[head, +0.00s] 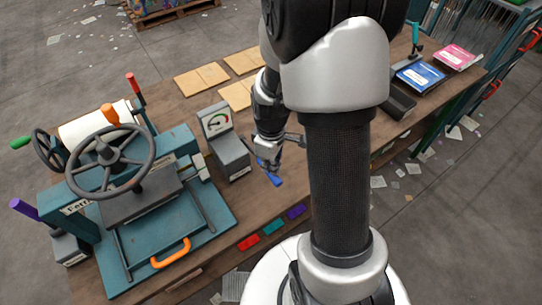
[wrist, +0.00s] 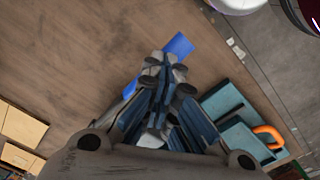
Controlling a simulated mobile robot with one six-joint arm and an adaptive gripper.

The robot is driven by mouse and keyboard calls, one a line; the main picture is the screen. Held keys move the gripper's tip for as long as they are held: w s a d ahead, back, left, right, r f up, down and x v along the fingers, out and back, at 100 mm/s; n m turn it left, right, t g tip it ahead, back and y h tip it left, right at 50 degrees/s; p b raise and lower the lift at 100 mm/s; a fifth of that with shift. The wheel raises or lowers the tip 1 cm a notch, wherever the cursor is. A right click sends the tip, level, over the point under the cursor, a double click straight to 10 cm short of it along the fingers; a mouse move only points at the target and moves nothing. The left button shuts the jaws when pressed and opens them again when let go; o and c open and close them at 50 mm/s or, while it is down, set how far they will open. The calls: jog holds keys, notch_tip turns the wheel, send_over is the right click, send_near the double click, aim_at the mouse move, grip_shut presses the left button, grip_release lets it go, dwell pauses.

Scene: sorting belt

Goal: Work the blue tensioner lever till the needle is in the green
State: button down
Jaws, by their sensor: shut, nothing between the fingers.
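The blue tensioner lever (head: 276,180) shows as a short blue bar just right of the grey gauge box (head: 231,158), partly hidden by my gripper. In the wrist view its blue end (wrist: 180,45) shows beyond my fingertips, and more blue shows left of them. My gripper (head: 266,163) is shut with nothing between its fingers. In the wrist view the closed fingertips (wrist: 165,66) overlap the blue bar; I cannot tell whether they touch it. The gauge dial (head: 216,123) faces the head camera with a dark needle and some green, but is too small to read surely.
A teal press with a grey handwheel (head: 110,162) and orange handle (head: 171,253) stands at the left. A purple lever (head: 24,209) is beside it. Cardboard pieces (head: 201,79) lie behind the gauge. Red, green and purple tags (head: 273,227) line the front edge.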

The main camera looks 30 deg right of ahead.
notch_tip(320, 180, up, 12)
jog(key=p, duration=0.9)
jog(key=shift+f, duration=0.15)
dwell(0.8)
